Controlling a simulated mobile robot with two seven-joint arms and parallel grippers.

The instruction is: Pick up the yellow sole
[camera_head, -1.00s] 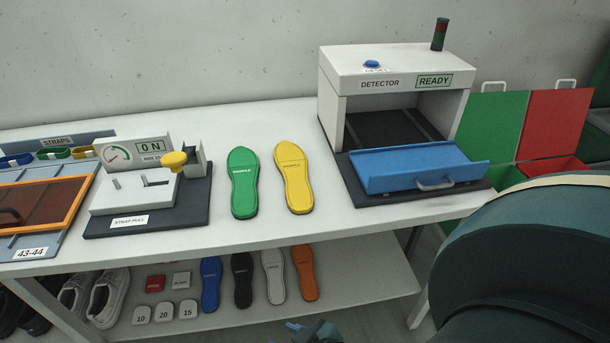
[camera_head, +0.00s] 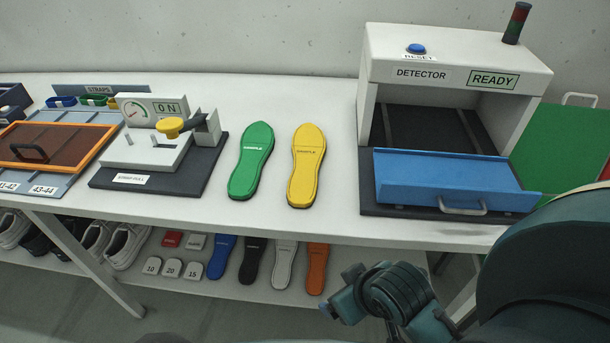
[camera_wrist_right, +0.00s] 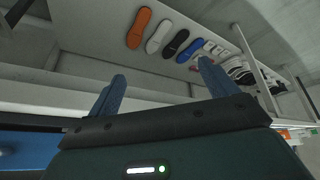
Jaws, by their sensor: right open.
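The yellow sole (camera_head: 306,166) lies flat on the white table in the head view, toe end away from me. A green sole (camera_head: 251,160) lies to its left, apart from it. My right arm comes in at the lower right of the head view, below the table's front edge; its fingertips are hard to make out there. In the right wrist view my right gripper (camera_wrist_right: 160,84) is open, its two blue fingers apart with nothing between them. The yellow sole does not show in the wrist view. My left gripper is not in view.
A detector (camera_head: 460,75) with a blue tray (camera_head: 455,182) stands right of the yellow sole. A strap-pull device (camera_head: 160,150) stands left of the green sole. A lower shelf (camera_head: 215,277) holds more soles, tiles and shoes. The tabletop in front of the yellow sole is clear.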

